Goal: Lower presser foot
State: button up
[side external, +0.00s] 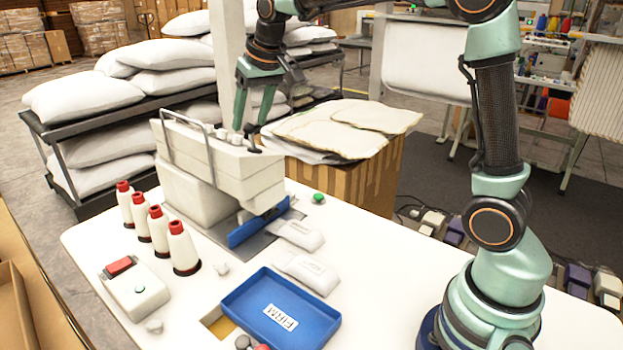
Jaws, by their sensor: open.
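A white sewing machine (212,160) with a metal rail on top stands on the white table. Its presser foot cannot be made out under the machine head. A blue guide plate (258,222) lies below the head's front end. My gripper (245,128) is open, its two green fingers pointing down at the top of the machine head, towards its right end. A small dark knob shows beside the fingertips. I cannot tell whether the fingers touch anything. Nothing is visibly held.
Several thread cones (183,250) stand left of the machine. A cardboard box (380,180) with fabric stands behind. Pillows fill a rack (55,130) at left.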

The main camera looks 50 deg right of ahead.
aim_at(252, 126)
jog(key=shift+x, duration=1.7)
jog(key=shift+d, duration=0.1)
grip_shut()
jog(key=shift+d+r+m, duration=0.1)
jog(key=shift+d+m, duration=0.2)
jog(key=shift+d, duration=0.05)
grip_release()
jog(key=v, duration=1.2)
jog(key=shift+a, duration=0.1)
